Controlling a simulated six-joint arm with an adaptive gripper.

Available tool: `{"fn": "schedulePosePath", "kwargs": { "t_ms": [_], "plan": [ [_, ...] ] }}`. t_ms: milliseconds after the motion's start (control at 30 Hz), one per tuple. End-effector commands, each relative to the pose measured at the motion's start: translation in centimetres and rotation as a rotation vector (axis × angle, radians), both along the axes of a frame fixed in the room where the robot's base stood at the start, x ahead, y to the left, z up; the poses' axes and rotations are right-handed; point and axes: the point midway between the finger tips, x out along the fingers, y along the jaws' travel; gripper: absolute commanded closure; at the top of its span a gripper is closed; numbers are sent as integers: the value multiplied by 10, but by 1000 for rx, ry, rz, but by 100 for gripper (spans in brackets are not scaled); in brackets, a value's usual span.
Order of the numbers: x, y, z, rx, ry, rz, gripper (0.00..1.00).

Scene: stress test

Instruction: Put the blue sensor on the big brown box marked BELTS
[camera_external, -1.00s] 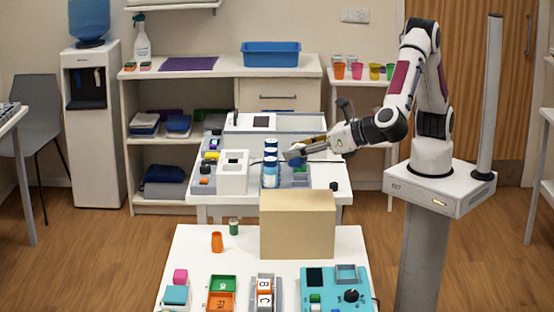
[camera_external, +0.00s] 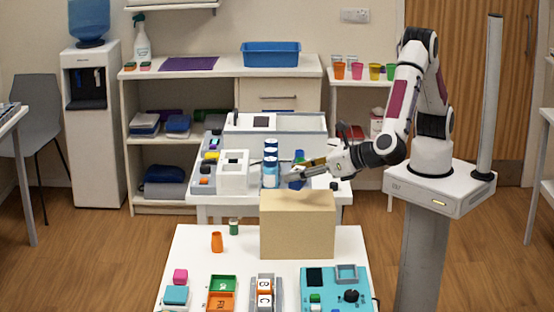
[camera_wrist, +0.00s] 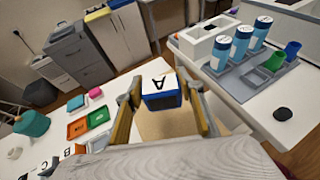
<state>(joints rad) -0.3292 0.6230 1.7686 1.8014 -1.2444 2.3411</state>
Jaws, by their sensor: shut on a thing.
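The blue sensor (camera_wrist: 162,100), a blue block with a white top marked "A", is held between the two fingers of my gripper (camera_wrist: 164,105) in the wrist view. In the external view my gripper (camera_external: 288,176) is at the rear top edge of the big brown box (camera_external: 297,228); the sensor is hard to make out there. The tan top of the box (camera_wrist: 170,126) shows beneath the sensor in the wrist view. I cannot tell whether the sensor touches the box. No BELTS marking is visible on the faces I see.
Several blue-and-white bottles (camera_external: 270,168) and a white holder (camera_external: 233,172) stand on the rear table, close left of my gripper. On the front table are an orange cup (camera_external: 216,242), a green-topped jar (camera_external: 234,227) and a teal panel (camera_external: 334,290). The front table's left rear is clear.

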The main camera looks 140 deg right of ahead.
Motion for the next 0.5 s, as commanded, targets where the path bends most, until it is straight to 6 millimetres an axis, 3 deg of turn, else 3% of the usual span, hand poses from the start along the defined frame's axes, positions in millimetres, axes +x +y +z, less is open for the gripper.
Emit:
{"fn": "schedulePosePath", "kwargs": {
  "t_ms": [300,500],
  "plan": [
    [0,0,-30,-1,3,0,85],
    [0,0,-35,0,0,0,85]
  ]
}}
